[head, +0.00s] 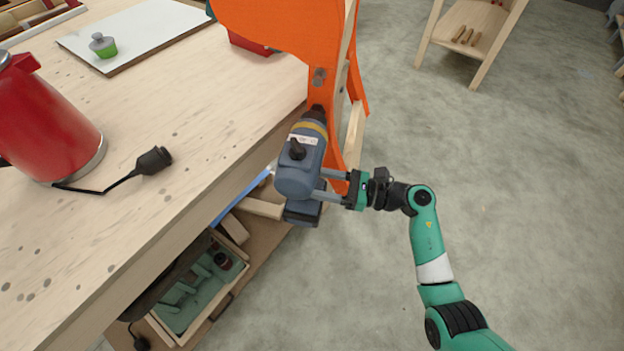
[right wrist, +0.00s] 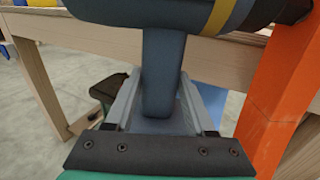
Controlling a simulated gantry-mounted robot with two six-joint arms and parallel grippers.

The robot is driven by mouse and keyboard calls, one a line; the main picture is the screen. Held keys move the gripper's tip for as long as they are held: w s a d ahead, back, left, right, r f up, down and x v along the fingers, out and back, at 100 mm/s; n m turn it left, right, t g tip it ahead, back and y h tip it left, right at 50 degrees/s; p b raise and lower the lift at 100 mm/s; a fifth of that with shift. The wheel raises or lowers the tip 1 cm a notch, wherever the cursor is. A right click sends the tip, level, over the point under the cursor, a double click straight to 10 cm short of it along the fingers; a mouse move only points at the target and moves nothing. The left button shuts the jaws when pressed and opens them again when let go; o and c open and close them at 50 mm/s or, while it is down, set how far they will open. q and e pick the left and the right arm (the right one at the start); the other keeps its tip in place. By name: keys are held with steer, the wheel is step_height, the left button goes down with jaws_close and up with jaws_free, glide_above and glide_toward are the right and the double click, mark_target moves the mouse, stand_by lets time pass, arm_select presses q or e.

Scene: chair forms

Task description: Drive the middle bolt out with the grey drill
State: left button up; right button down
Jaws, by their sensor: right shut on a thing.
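The drill's dark nose points away from me, up the picture, close to the orange panel. A grey bolt (head: 319,75) shows on the panel just beyond the nose. I cannot tell whether the drill's tip touches a bolt; the nose hides that spot. My left gripper is out of view.
A drawer with a green inside (head: 190,300) is below.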

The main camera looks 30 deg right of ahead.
steer(key=shift+s+a+r+p, duration=0.2)
steer(key=shift+s+a+p, duration=0.15)
steer(key=shift+s, duration=0.05)
stand_by(0.9)
steer(key=shift+s+a+p, duration=0.85)
steer(key=shift+s+p, duration=0.2)
steer(key=shift+p, duration=0.05)
steer(key=shift+s+a+p, duration=0.9)
steer(key=shift+s+a, duration=0.1)
steer(key=shift+s, duration=0.2)
